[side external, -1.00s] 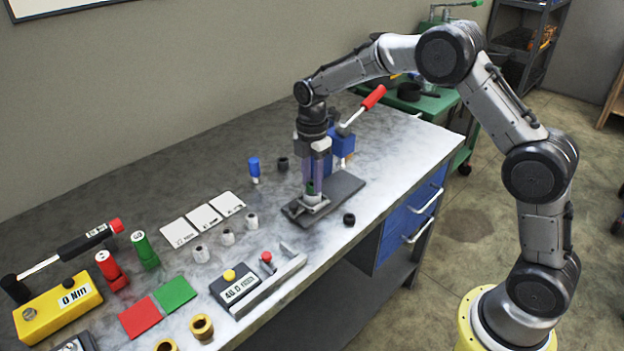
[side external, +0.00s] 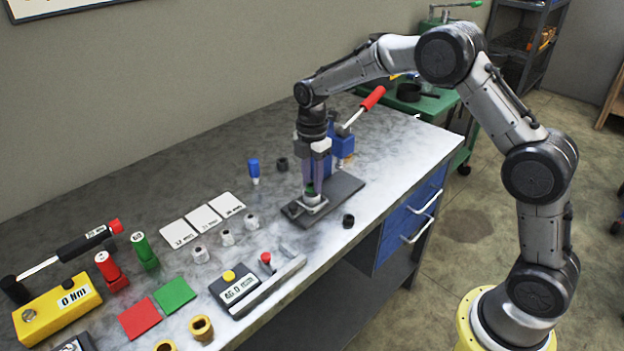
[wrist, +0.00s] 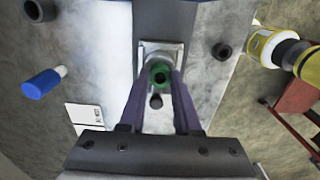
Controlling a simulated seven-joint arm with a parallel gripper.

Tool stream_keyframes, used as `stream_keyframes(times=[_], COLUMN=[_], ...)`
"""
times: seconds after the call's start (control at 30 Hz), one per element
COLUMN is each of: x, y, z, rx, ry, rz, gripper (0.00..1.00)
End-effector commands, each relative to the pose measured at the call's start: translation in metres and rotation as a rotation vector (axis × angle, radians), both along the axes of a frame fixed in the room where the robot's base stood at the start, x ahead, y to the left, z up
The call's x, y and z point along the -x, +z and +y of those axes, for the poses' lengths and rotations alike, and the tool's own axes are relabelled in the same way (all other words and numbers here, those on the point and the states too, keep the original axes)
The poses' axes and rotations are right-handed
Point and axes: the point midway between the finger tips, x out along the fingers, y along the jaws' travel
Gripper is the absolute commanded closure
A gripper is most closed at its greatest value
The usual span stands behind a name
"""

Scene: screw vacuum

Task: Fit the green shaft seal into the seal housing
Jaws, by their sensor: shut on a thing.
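The green shaft seal (wrist: 160,74) is a small green ring with a dark centre, held between the fingertips of my gripper (wrist: 160,78). In the side external view the seal (side external: 310,188) shows as a small green spot under my gripper (side external: 312,186). The seal housing (wrist: 149,51) is a light metal block on a dark base plate. In the side external view the housing (side external: 314,205) lies directly below the fingers. The seal is at or just over the housing; I cannot tell how deep it sits, as the fingers partly hide it.
A blue press with a red lever (side external: 373,97) stands behind the dark base plate (side external: 345,187). Black rings lie beside the plate, one at front right (side external: 348,220). A blue-capped bottle (side external: 254,170), white cards (side external: 204,217) and metal sockets (side external: 228,237) lie to the left.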

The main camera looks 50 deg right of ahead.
Motion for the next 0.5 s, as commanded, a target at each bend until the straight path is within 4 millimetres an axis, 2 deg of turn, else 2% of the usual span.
stream_keyframes(times=[0.5], x=[0.0002], y=[-0.0031], z=[0.0000], rx=[0.000], ry=[0.000], rz=[0.001], gripper=[1.00])
